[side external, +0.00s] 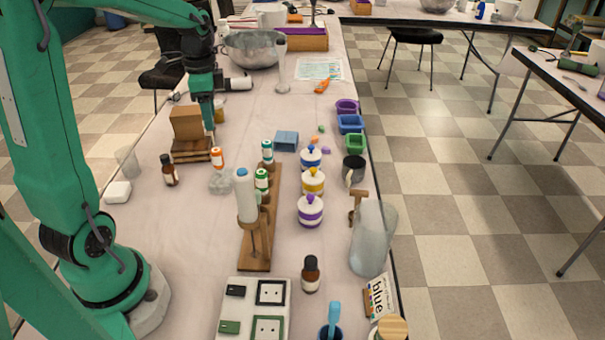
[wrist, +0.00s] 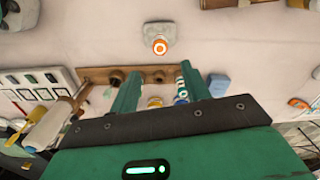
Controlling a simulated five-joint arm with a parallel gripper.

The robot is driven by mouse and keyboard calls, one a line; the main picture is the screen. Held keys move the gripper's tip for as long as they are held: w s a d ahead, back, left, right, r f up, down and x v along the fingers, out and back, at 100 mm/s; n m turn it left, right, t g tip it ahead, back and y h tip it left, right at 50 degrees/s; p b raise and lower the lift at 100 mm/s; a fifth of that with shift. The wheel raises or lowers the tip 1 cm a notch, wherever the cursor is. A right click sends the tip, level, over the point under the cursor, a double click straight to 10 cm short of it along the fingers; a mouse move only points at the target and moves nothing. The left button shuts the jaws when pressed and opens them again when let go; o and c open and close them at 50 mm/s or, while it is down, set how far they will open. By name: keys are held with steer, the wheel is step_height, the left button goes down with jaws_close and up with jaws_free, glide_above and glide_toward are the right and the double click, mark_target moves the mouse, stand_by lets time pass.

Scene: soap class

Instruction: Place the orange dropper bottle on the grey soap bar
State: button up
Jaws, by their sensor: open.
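The orange dropper bottle (side external: 217,158) has an orange cap and a white label. It stands upright on the grey soap bar (side external: 221,181), which lies on the table. In the wrist view the bottle (wrist: 160,45) shows from above, with the soap bar (wrist: 152,31) around and behind it. My gripper (side external: 209,128) is above and behind the bottle in the side view. In the wrist view my gripper's two fingers (wrist: 160,70) are spread apart with nothing held between them. The bottle shows beyond the fingertips, apart from them.
A wooden rack (side external: 257,247) with green-labelled bottles stands to the right of the soap bar. A brown bottle (side external: 169,170) and a white block (side external: 118,192) are to the left. A wooden stand (side external: 190,154) is close behind. The table in front of the soap bar is clear.

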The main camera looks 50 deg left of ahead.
steer(key=shift+r, duration=0.35)
steer(key=shift+d, duration=0.1)
stand_by(0.3)
steer(key=s+d+r+n+t, duration=0.2)
steer(key=s+d, duration=0.3)
steer(key=d, duration=0.3)
steer(key=s+d+r+n+t, duration=0.3)
steer(key=s+d, duration=0.3)
steer(key=d, duration=0.2)
steer(key=shift+s+d+n+t, duration=0.3)
steer(key=shift+d+n, duration=0.1)
steer(key=shift+n, duration=0.5)
